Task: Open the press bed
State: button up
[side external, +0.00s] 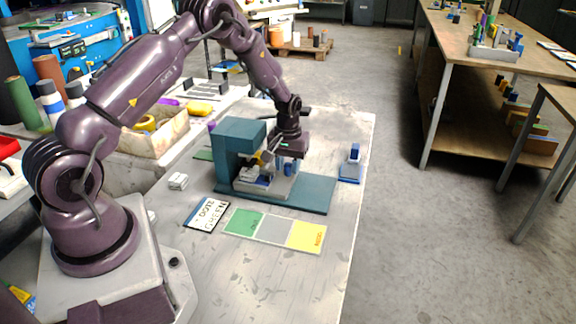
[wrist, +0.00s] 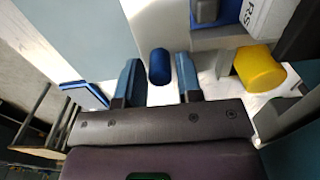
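The teal press (side external: 238,138) stands on the grey table, its head at the left of a long teal base. A light grey press bed (side external: 284,186) sits on the base, partly beneath the head, with a blue and white labelled block (wrist: 262,14) on it. A blue round handle (side external: 289,169) stands at the bed's right side. My gripper (side external: 287,158) is lowered over that end of the bed. In the wrist view the blue handle (wrist: 159,66) shows between my two blue fingers, with a narrow gap on each side. The fingers look open.
A yellow cylinder (wrist: 260,70) is close to the right finger. A small blue stand (side external: 352,164) is right of the press. A lettered card (side external: 207,213) and a green, grey and yellow strip (side external: 275,230) lie in front. The table's right edge is near.

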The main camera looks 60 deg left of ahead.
jog(key=shift+f, duration=0.25)
grip_shut()
jog(key=w+d, duration=0.8)
jog(key=shift+w+d, duration=0.1)
jog(key=shift+w, duration=0.05)
